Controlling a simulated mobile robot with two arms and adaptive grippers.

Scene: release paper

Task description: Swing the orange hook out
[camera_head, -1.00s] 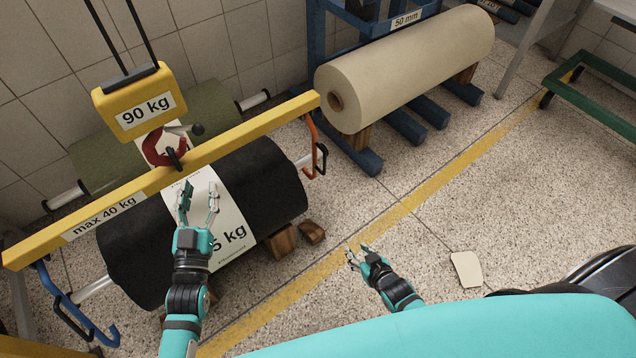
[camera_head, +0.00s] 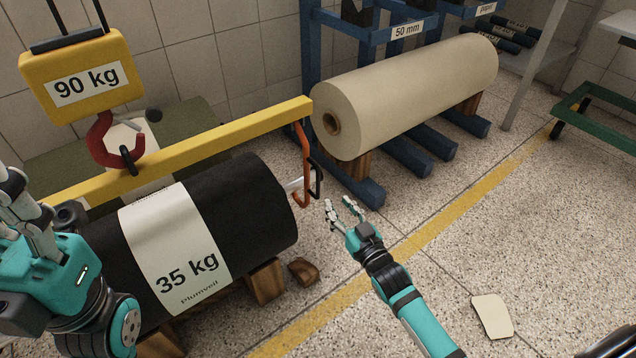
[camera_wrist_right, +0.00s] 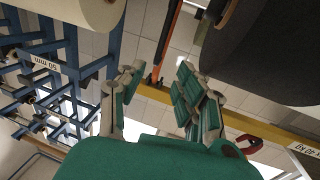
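The orange hook (camera_head: 304,145) hangs from the right end of the yellow lifting beam (camera_head: 215,144), beside the pale shaft end (camera_head: 293,185) of the black roll (camera_head: 250,205). A black loop (camera_head: 316,180) hangs close to it. My right gripper (camera_head: 341,206) is open and empty, just right of and below the hook, apart from it. In the right wrist view, the orange hook (camera_wrist_right: 171,38) shows beyond the spread fingertips of the right gripper (camera_wrist_right: 154,82). My left gripper (camera_head: 22,205) is at the left edge, close to the camera and partly cut off; its finger opening is unclear.
A yellow 90 kg block (camera_head: 85,78) with a red hook (camera_head: 105,140) carries the beam. Wooden blocks (camera_head: 265,283) support the black roll. A beige roll (camera_head: 410,95) rests on a blue rack (camera_head: 365,190) behind. The floor at right is mostly clear.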

